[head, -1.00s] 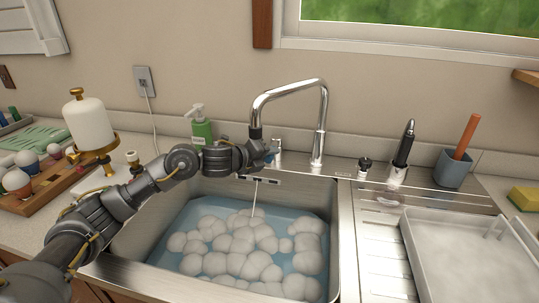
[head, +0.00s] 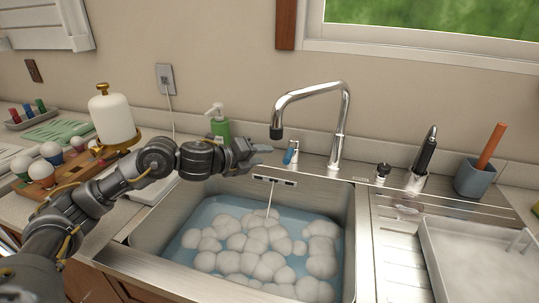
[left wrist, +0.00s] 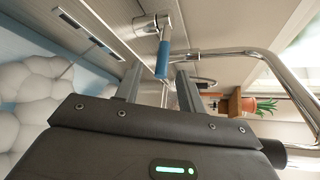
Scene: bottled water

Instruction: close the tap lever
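The tap lever (head: 291,153) is a small lever with a blue part on a metal base, left of the tall chrome tap (head: 340,115) behind the sink. My left gripper (head: 264,149) is just left of the lever, with a visible gap in the head view. In the left wrist view, the blue lever handle (left wrist: 163,58) is ahead of my left gripper (left wrist: 158,88), whose two fingers stand apart with nothing held. The handle lies beyond the fingertips. My right gripper is not in view.
The sink (head: 352,235) holds foam and bluish water. A thin white line (head: 270,197) runs down inside it; I cannot tell if it is water. A green soap bottle (head: 219,128) stands behind my left wrist. A drying tray (head: 430,245) lies right.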

